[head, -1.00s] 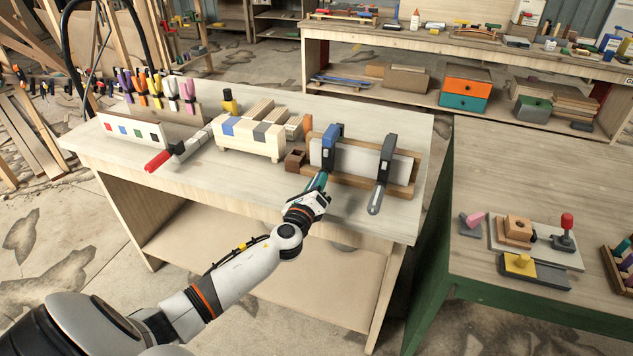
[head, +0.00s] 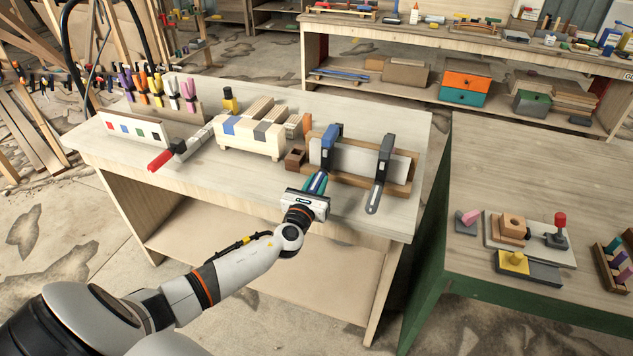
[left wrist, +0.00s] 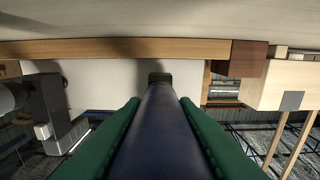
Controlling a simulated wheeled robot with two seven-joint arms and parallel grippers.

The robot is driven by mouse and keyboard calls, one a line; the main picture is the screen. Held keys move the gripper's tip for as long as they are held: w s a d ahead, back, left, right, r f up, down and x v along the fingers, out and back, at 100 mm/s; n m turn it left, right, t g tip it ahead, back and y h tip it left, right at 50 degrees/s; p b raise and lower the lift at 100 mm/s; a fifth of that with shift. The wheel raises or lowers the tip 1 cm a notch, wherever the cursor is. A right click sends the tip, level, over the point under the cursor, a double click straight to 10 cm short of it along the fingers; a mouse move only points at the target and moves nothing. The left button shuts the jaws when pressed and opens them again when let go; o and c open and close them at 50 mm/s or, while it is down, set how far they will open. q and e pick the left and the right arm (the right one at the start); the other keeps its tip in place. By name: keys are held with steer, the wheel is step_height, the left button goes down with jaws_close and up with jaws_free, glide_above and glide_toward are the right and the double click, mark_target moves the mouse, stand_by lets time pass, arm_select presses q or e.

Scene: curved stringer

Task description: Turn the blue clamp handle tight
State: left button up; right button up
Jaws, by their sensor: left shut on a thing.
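The blue clamp (head: 332,146) stands on the front side of a wooden frame with a pale panel (head: 352,161) on the table. Its dark blue handle (left wrist: 160,130) points out toward me. My left gripper (head: 317,184) is at this handle, with its green fingers (left wrist: 118,137) closed along both sides of it in the left wrist view. Part of the handle is hidden by the fingers in the head view. A grey and black clamp (head: 384,160) sits on the same frame to the right, apart from my gripper. My right gripper is not in view.
A pale wooden block assembly (head: 250,135) and a red-handled clamp (head: 160,160) lie further left. A second table (head: 490,170) stands to the right.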

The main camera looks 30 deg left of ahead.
arm_select(q)
steer(key=shift+f, duration=0.1)
stand_by(0.4)
steer(key=o, duration=1)
steer(key=shift+s, duration=0.1)
steer(key=b+v, duration=0.1)
steer(key=v, duration=1.1)
steer(key=shift+b, duration=0.4)
